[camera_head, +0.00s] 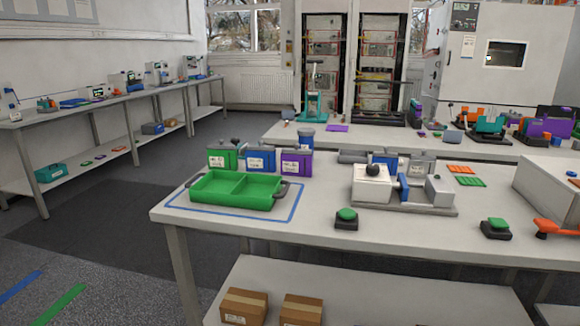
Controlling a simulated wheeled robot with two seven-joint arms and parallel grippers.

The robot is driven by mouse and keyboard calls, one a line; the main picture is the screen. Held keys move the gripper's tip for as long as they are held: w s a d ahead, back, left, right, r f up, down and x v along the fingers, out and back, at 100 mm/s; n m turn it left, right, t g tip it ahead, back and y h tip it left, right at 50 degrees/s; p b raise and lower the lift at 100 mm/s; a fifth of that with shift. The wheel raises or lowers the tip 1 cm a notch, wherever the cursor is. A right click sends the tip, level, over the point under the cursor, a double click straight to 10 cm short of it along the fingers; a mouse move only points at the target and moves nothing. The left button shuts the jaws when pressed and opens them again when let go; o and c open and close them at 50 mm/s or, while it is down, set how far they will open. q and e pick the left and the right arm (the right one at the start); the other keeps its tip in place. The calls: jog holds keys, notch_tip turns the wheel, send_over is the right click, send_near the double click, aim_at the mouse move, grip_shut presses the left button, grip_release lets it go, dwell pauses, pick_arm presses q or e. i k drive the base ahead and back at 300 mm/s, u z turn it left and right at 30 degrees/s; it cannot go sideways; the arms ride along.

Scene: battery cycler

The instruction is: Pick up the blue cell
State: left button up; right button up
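A blue cell (260,159) with a white label stands upright on the near table, behind the green tray. It stands between a green cell (222,156) on its left and a purple cell (297,163) on its right. The tray hides part of the lower front of this row. Another blue block (386,160) stands farther right, partly hidden behind the grey and white fixture (408,188); I cannot tell whether it is a cell too. Neither of my grippers is in view.
The two-compartment green tray (237,189) looks empty and sits inside a blue outline. A blue cylinder (306,138) stands behind the cells. Green-topped buttons (347,216) (496,228) are near the front edge. The tabletop (300,220) is clear in front of the tray.

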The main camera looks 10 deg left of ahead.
aim_at(256, 161)
jog(key=k, duration=0.5)
jog(key=u, duration=1.6)
jog(key=i, duration=1.15)
jog(key=z, duration=1.85)
